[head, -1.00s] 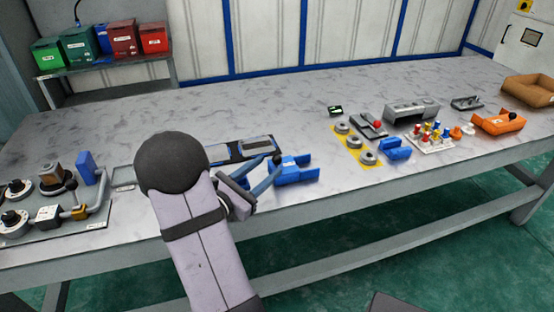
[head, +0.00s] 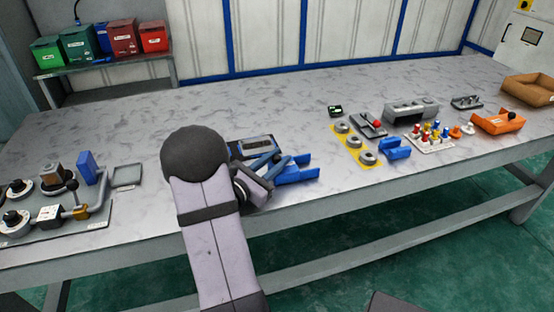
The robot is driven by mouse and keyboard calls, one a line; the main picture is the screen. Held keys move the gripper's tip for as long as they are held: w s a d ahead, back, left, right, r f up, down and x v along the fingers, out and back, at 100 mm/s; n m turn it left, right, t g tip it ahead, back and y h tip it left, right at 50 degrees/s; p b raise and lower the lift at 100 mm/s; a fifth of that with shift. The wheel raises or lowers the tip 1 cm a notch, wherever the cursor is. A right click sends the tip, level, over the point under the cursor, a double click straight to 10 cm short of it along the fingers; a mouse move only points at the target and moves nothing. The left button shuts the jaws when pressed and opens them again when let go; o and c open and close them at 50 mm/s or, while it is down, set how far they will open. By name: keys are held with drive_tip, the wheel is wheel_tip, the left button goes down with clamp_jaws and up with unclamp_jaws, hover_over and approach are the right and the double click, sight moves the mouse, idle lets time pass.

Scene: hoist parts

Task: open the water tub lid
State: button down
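A dark, low rectangular box with blue edges and a grey top (head: 252,147) lies on the table behind my arm. It may be the water tub, but I cannot tell its lid apart, and my arm covers its left part. My gripper (head: 272,164) is low over the table at the near right side of this box, beside a blue forked block (head: 300,171). Its blue-grey fingers are partly hidden by my wrist and overlap the blue block in the picture. I cannot see whether they touch anything or how far apart they are.
A plate with valves, pipes and a blue block (head: 89,168) stands at the left, with a small flat grey tray (head: 126,175) beside it. Yellow mat with rings (head: 351,146), pegs and orange parts (head: 497,122) lie at the right. The back middle of the table is clear.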

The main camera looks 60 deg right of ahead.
drive_tip(key=shift+s+d+b, duration=1)
drive_tip(key=shift+s+d, duration=1.5)
drive_tip(key=c, duration=1.5)
unclamp_jaws()
drive_tip(key=shift+w+a+b, duration=0.1)
drive_tip(key=shift+w+a, duration=0.15)
drive_tip(key=shift+a, duration=0.95)
drive_tip(key=shift+w+a+b, duration=0.15)
drive_tip(key=shift+w+a, duration=0.1)
drive_tip(key=shift+a, duration=0.95)
drive_tip(key=shift+w+a+b, duration=0.1)
drive_tip(key=shift+w+a, duration=0.15)
drive_tip(key=shift+a, duration=0.95)
